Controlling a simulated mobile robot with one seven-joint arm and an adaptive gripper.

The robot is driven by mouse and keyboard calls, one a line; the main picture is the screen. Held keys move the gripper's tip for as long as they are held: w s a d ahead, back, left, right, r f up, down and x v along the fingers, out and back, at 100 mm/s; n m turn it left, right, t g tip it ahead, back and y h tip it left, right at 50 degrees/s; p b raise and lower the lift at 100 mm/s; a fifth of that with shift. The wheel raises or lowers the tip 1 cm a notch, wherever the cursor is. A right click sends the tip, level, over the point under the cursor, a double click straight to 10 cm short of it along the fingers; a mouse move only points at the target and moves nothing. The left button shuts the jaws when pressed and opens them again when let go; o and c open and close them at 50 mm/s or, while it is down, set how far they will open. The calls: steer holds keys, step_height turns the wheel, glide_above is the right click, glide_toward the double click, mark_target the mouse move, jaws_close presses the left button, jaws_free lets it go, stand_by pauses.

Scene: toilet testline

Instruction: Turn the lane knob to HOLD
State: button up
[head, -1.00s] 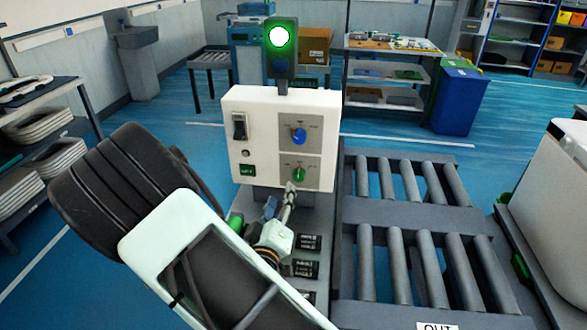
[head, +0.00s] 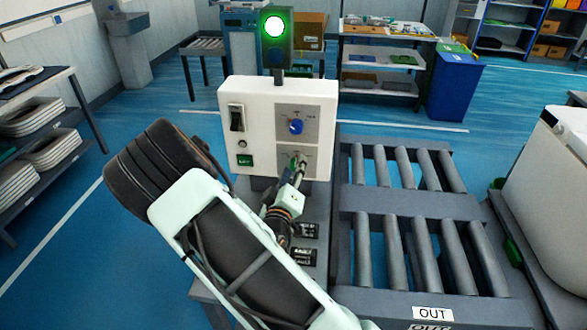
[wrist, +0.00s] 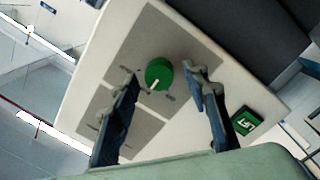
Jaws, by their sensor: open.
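A white control box (head: 232,90) carries a blue knob (head: 296,127) on its upper grey panel and a green knob (head: 294,161) on its lower panel. I cannot read which one is the lane knob or where HOLD lies. My gripper (head: 299,168) is at the green knob and partly hides it in the head view. In the wrist view, my open gripper (wrist: 166,82) has a finger on either side of the green knob (wrist: 158,73), whose white pointer mark shows. Contact with the knob cannot be told.
A green LIFT button (head: 245,160) and a black rocker switch (head: 237,118) sit on the box's left side. A lamp post with a lit green light (head: 274,27) stands behind. Roller conveyors (head: 400,240) lie to the right, with a white bin (head: 555,180) beyond.

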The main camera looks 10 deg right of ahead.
steer(key=shift+w, duration=0.1)
jaws_close()
stand_by(0.3)
steer(key=shift+f+m+b, duration=0.15)
steer(key=shift+m+b, duration=0.75)
steer(key=shift+b, duration=0.2)
steer(key=shift+d+r+m+y+b, duration=0.1)
steer(key=shift+m+y+b, duration=0.1)
steer(key=shift+m+b, duration=2.1)
steer(key=shift+d+r+m+y+b, duration=0.1)
steer(key=shift+m+y+b, duration=0.1)
steer(key=shift+m+b, duration=2.1)
steer(key=shift+b, duration=0.35)
